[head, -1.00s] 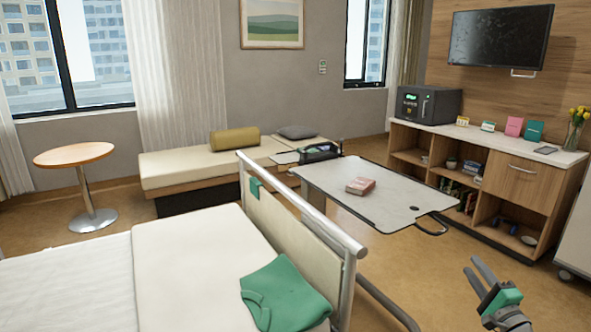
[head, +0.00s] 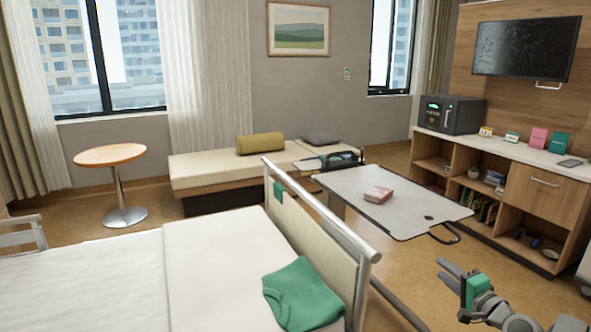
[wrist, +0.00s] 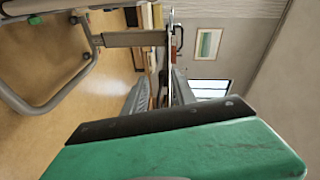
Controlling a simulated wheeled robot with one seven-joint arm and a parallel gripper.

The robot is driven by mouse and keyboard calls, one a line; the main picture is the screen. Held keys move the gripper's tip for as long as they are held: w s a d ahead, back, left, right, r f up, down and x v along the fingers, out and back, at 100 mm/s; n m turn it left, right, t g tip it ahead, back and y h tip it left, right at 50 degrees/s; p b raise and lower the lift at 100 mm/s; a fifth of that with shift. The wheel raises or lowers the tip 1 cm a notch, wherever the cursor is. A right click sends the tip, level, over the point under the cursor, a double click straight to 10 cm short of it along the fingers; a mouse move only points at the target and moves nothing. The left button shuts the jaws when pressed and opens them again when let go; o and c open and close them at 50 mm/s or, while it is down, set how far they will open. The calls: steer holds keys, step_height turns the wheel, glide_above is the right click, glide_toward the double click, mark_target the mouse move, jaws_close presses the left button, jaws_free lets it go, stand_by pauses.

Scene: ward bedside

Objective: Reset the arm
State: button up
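My gripper (head: 441,269) is at the lower right of the head view, in the air to the right of the bed and in front of the overbed table. Its two grey fingers point left and stand apart, with nothing seen between them. In the wrist view, my gripper (wrist: 164,82) shows its fingers beyond the green and black housing, with a gap between them. Part of my arm shows at the lower right corner of the head view.
The bed (head: 200,270) with a green cloth (head: 303,292) is at left. A wooden cabinet (head: 530,187) stands along the right wall. Floor shows between table and cabinet.

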steer(key=s+a+r+n+g+y+p, duration=0.1)
steer(key=a+r+n+g+p, duration=0.3)
steer(key=a, duration=0.7)
steer(key=a+r+n+g+p, duration=0.35)
steer(key=a+r+p, duration=0.25)
steer(key=a, duration=0.4)
steer(key=s+a+r+n+g+h+p, duration=0.2)
steer(key=s+a+r+n+g+p, duration=0.25)
steer(key=s+a, duration=0.55)
steer(key=s+r+n+g+h+p, duration=0.1)
steer(key=s+p, duration=0.4)
steer(key=s, duration=0.9)
steer(key=shift+s+r+n+h+p, duration=0.2)
steer(key=shift+r+n+h+p, duration=0.15)
steer(key=shift+r+n, duration=0.4)
steer(key=shift+a+r, duration=0.1)
steer(key=shift+r, duration=0.05)
